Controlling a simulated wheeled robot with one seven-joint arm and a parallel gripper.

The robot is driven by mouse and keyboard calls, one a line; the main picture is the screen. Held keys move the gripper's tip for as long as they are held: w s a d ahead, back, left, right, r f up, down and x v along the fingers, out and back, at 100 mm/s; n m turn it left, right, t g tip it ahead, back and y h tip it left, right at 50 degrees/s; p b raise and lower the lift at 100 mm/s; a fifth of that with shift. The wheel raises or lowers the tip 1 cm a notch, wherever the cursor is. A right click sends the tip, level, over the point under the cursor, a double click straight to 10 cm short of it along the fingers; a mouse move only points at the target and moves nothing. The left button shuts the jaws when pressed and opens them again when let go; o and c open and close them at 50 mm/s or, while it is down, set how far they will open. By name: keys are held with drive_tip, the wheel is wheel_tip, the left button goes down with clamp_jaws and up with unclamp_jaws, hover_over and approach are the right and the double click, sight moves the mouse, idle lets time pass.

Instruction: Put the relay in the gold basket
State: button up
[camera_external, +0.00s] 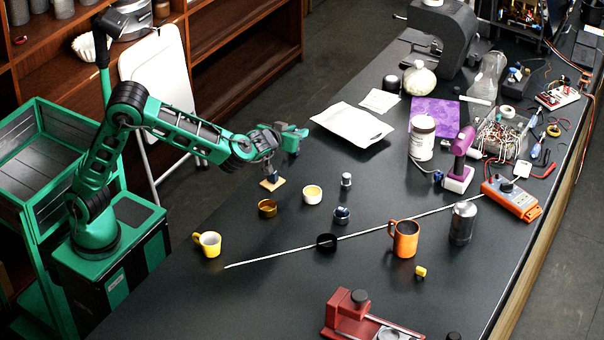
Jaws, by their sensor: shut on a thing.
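The gold basket (267,209) is a small, round, brass-coloured cup on the dark bench.
A cream cup (312,195) stands just right of the basket. A yellow mug (208,244), a black ring (326,242), a long thin rod (385,224) and an orange mug (405,239) are nearer the front. White sheets (352,124) lie behind. The front left bench is clear.

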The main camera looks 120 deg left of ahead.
drive_tip(key=w+d, duration=0.3)
drive_tip(key=d, duration=0.7)
hover_over(265, 215)
drive_tip(key=shift+t, duration=0.4)
drive_tip(key=shift+s+a+f, duration=0.1)
drive_tip(key=shift+a+f, duration=0.05)
drive_tip(key=shift+f, duration=1.55)
drive_tip(key=shift+s+a+f, duration=0.1)
drive_tip(key=shift+f, duration=1.6)
drive_tip(key=shift+s+a+f, duration=0.1)
drive_tip(key=shift+a+f, duration=0.05)
drive_tip(key=shift+f, duration=1.55)
drive_tip(key=o, duration=1.1)
wheel_tip(265, 215, up, 7)
